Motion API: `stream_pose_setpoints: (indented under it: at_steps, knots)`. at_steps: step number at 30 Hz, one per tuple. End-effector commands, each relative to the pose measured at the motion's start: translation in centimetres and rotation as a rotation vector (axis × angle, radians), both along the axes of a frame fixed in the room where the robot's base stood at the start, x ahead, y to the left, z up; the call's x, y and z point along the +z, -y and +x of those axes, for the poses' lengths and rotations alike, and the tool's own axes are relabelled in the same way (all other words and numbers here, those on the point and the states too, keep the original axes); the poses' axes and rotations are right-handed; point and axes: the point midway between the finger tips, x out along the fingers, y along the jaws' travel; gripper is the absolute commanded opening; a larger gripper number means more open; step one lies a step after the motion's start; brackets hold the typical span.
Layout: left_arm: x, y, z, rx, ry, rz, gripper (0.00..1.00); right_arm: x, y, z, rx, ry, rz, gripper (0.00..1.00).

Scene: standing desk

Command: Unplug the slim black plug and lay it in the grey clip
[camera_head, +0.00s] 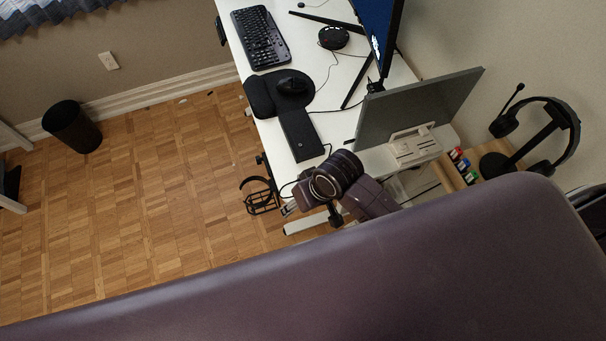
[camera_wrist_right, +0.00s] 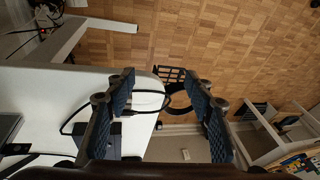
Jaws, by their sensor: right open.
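My right gripper (camera_wrist_right: 158,76) is open and empty in the right wrist view, its two blue-padded fingers spread above the desk's edge. A black cable (camera_wrist_right: 150,91) loops between and behind the fingers. A slim dark plug-like end (camera_wrist_right: 129,113) shows by the left finger, close to a black box (camera_wrist_right: 103,140) that the finger partly covers. Whether it sits in the box's socket I cannot tell. In the head view the black box (camera_head: 301,134) lies near the desk's edge, and my right wrist hides the area just below it. I cannot make out the grey clip. My left gripper is not in view.
The white desk (camera_head: 345,100) holds a keyboard (camera_head: 260,37), a mouse on a black mat (camera_head: 259,96), and a laptop or screen on a stand (camera_head: 418,108). A black wire holder (camera_head: 262,198) hangs beside the edge. A headset (camera_head: 560,130) stands right. Open floor lies left.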

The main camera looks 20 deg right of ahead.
Motion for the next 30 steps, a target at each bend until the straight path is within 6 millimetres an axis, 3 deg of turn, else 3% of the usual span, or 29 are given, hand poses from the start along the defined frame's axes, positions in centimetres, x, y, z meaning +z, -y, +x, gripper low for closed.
stream_pose_setpoints:
  at_steps: [3,7,18,23,30]
  knots:
    - [0.6,0.3,-0.1,-0.003,-0.002,-0.002,0.4,1.9,-1.4,2.3,0.015,-0.03,0.003,0.49]
    - [1.1,0.7,-0.3,-0.005,-0.004,-0.007,0.4,3.7,-1.8,4.3,0.008,-0.092,-0.03,0.49]
    - [2.0,0.8,-0.5,-0.005,-0.006,-0.008,0.4,7.5,2.6,7.9,-0.119,-0.219,-0.197,0.49]
    - [2.1,0.8,-0.5,-0.004,-0.007,-0.008,0.4,7.3,3.4,8.1,-0.142,-0.235,-0.219,0.49]
    - [2.7,0.7,-0.5,-0.002,-0.008,-0.007,0.4,4.8,3.5,8.1,-0.142,-0.236,-0.218,0.49]
